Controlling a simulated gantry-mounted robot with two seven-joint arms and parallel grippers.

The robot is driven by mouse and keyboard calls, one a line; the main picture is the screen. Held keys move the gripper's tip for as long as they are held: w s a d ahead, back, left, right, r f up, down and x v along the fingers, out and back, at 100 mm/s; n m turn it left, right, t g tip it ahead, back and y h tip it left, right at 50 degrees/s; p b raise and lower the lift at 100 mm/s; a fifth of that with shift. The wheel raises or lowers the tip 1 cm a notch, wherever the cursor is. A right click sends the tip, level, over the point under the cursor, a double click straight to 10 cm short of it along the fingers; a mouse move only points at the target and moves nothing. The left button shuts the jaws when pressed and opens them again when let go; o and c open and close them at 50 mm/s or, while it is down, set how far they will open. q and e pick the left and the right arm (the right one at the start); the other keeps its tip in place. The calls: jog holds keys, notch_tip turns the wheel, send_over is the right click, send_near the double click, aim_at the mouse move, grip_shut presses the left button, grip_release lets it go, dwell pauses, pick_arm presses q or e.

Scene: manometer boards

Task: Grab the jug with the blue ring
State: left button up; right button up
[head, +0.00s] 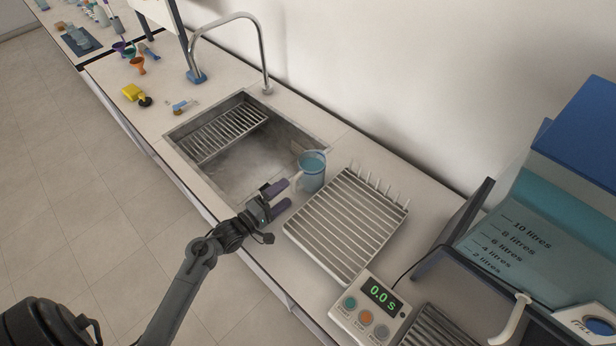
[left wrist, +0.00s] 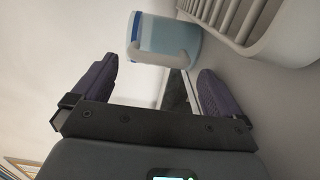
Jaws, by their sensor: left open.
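The jug (head: 312,168) is a pale blue, translucent cup with a white handle. It stands upright on the counter between the sink and the white rack. In the left wrist view the jug (left wrist: 172,36) shows a darker blue band at one end, and its handle faces my gripper. My left gripper (head: 284,196) is open and empty, just short of the jug on its handle side. In the left wrist view the two purple fingers (left wrist: 157,74) are spread apart, with the handle ahead of the gap between them. My right gripper is not in view.
The sink (head: 252,165) with a tall tap (head: 264,50) lies left of the jug. A white slatted rack (head: 345,225) stands close on its right. A timer box (head: 370,308) reading 0.0 s and a marked teal tank (head: 520,235) are further right.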

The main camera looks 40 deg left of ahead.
aim_at(293, 186)
pick_arm(q)
jog(key=w, duration=0.4)
jog(key=shift+w+d, duration=0.35)
jog(key=shift+w, duration=0.05)
jog(key=shift+c, duration=0.2)
jog(key=c, duration=1.2)
jog(key=shift+r, duration=0.1)
jog(key=shift+c, duration=0.2)
jog(key=shift+r, duration=0.2)
